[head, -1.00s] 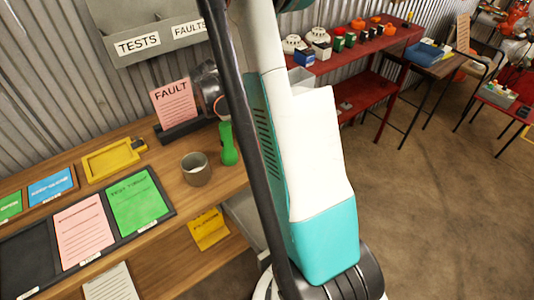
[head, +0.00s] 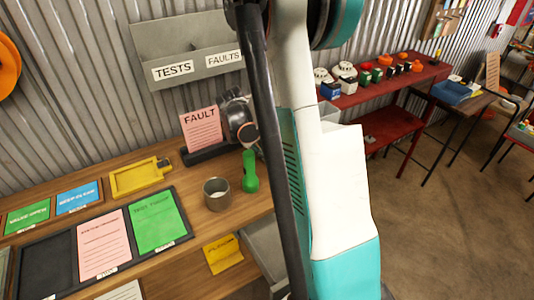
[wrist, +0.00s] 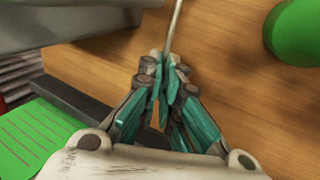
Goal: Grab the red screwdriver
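No red screwdriver can be made out in the head view. In the wrist view my gripper (wrist: 168,68) has its teal fingers brought together at the tips. A thin pale rod (wrist: 174,28) runs from the fingertips to the top edge. Whether the fingers hold it or it lies beyond them, I cannot tell, and no red handle shows. The wooden bench (wrist: 225,95) is behind the fingers. In the head view my arm's upper links block the middle, and the fingers cannot be made out.
A green object (wrist: 292,32) is right of my fingers; a green card (wrist: 35,140) is left. On the bench are a grey cup (head: 216,195), a green bottle-like thing (head: 249,172), a yellow tray (head: 138,177) and a pink FAULT card (head: 201,128). A red shelf (head: 385,80) stands right.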

